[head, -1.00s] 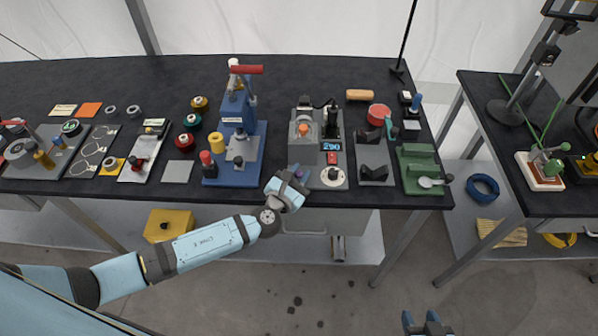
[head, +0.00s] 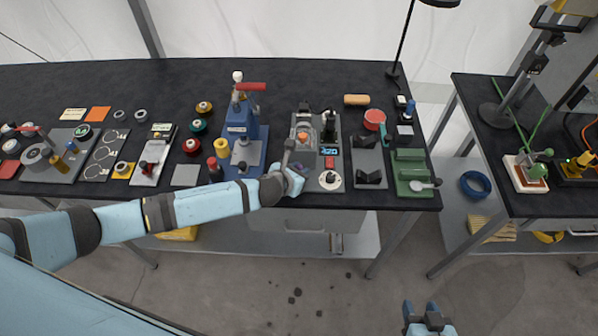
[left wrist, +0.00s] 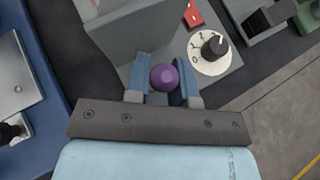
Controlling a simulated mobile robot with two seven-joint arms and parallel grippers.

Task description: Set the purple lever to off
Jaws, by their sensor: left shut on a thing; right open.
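The purple lever's round knob (left wrist: 164,77) sits between the two blue fingers of my left gripper (left wrist: 163,90) in the left wrist view. The gripper is shut on it. In the head view my left gripper (head: 296,168) is at the front left of the grey machine (head: 318,158), and the knob cannot be made out there. The lever's shaft and any off marking are hidden. My right gripper (head: 421,309) is open and empty, low over the floor in front of the table.
A white dial with a black knob (left wrist: 208,52) is just right of the lever; it also shows in the head view (head: 330,180). A blue press (head: 243,145) stands close on the left. A grey block (head: 369,160) and green fixture (head: 412,175) are to the right.

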